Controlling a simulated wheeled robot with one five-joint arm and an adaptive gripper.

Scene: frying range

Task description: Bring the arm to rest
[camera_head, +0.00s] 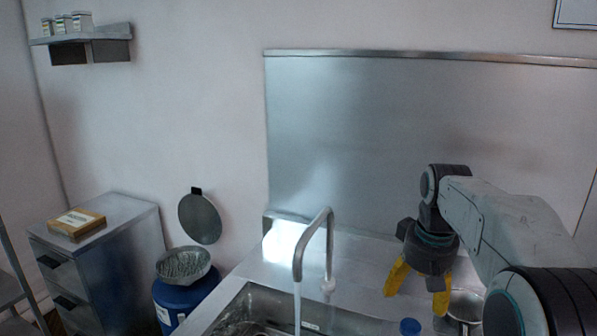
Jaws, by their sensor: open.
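My gripper (418,293) hangs pointing down over the right part of the metal counter (362,270). Its two yellow fingers are spread apart with nothing between them. My arm reaches in from the lower right and bends down at the wrist. A metal pot (466,306) stands just right of the fingers, partly hidden by my arm. A blue cap (410,326) shows below the fingers at the bottom edge; what it belongs to is cut off.
A sink (262,308) with a tall tap (328,240) lies left of my gripper. A blue drum (185,300) bearing a metal bowl (183,264) stands further left. A metal drawer cabinet (130,235) carries a box (77,222). A wall shelf (85,36) holds small jars.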

